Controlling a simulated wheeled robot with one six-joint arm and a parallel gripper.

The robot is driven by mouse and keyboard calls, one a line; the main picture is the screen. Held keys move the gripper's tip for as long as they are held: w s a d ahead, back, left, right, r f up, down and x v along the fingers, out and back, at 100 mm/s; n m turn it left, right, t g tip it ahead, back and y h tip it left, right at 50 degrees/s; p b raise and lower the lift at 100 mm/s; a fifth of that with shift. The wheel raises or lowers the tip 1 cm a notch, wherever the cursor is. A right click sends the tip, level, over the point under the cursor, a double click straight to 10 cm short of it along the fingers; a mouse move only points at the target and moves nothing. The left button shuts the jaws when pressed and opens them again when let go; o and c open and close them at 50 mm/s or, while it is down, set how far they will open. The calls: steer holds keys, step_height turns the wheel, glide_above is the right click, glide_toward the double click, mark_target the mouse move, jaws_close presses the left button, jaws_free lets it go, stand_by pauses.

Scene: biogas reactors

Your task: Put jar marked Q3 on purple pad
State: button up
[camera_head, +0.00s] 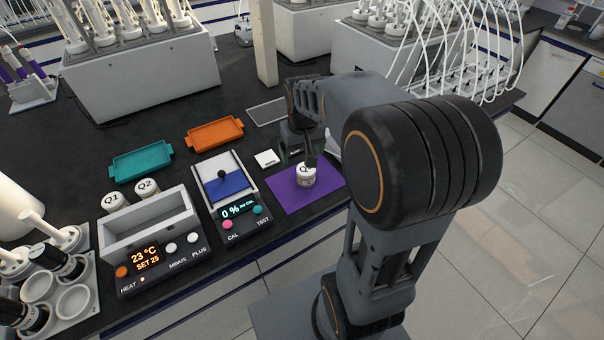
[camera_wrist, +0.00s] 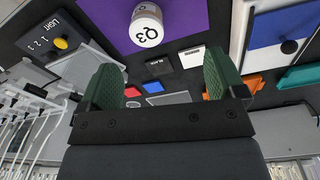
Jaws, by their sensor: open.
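The white jar marked Q3 (camera_wrist: 146,27) stands upright on the purple pad (camera_wrist: 190,18), its label readable in the wrist view. In the head view the jar (camera_head: 306,178) sits near the middle of the pad (camera_head: 285,199), its label partly hidden by a dark part of my gripper (camera_head: 305,155). In the wrist view my gripper (camera_wrist: 163,78) is open, with nothing between its green fingers. The jar appears beyond the fingertips, apart from them.
Jars Q1 (camera_head: 115,202) and Q2 (camera_head: 147,189) stand behind the heater box (camera_head: 150,235). A blue-and-white meter (camera_head: 222,186) is left of the pad. Teal (camera_head: 140,161) and orange (camera_head: 214,134) trays lie farther back. A white block (camera_head: 267,158) lies behind the pad.

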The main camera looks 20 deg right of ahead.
steer(key=s+a+r+t, duration=0.1)
steer(key=s+a, duration=0.2)
steer(key=s, duration=0.3)
steer(key=s+a+r+t, duration=0.2)
steer(key=s+a, duration=0.1)
steer(key=s, duration=0.3)
steer(key=shift+r+n, duration=0.25)
steer(key=shift+n, duration=0.15)
